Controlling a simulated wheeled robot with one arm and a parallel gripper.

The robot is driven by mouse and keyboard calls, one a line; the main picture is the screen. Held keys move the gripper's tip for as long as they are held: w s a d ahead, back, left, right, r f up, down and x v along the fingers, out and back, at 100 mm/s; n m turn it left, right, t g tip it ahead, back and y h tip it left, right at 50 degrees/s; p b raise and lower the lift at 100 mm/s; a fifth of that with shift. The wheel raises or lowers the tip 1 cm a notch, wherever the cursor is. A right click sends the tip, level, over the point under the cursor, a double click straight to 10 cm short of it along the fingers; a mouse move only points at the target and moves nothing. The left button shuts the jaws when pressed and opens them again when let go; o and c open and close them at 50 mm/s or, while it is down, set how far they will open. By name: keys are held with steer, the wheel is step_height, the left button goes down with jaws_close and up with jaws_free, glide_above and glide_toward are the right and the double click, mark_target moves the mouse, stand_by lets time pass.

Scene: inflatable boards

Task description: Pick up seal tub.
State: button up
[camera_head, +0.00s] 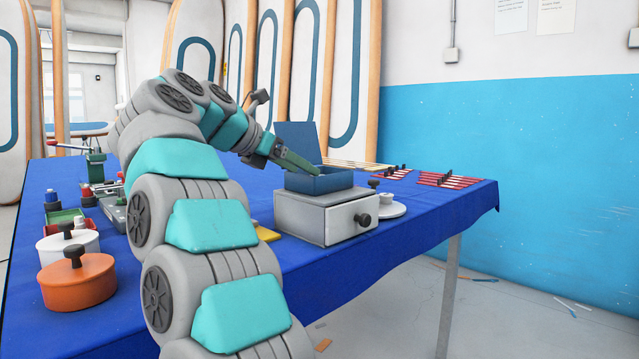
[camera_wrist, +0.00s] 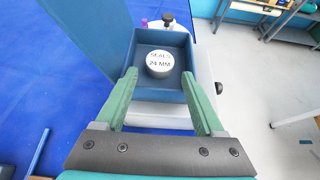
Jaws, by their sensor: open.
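The seal tub (camera_wrist: 159,64) is a small round white tub with "SEALS 24 MM" on its lid. In the wrist view it sits inside an open blue box (camera_wrist: 177,98). In the head view the blue box (camera_head: 322,184) stands on a grey drawer unit (camera_head: 303,217), with its lid (camera_head: 297,140) raised at the back, and the tub is hidden by the wall. My gripper (camera_wrist: 165,87) is open and empty, its two green fingers reaching over the near wall of the box, one on each side of the tub's line. It also shows in the head view (camera_head: 317,171).
An orange lidded pot (camera_head: 77,283) and a white lidded pot (camera_head: 68,250) stand at the left of the blue-covered table (camera_head: 345,290). Red strips (camera_head: 447,181) lie at the far right.

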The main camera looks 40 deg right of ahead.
steer(key=shift+x, duration=2.8)
steer(key=c, duration=1.1)
steer(key=shift+r, duration=0.15)
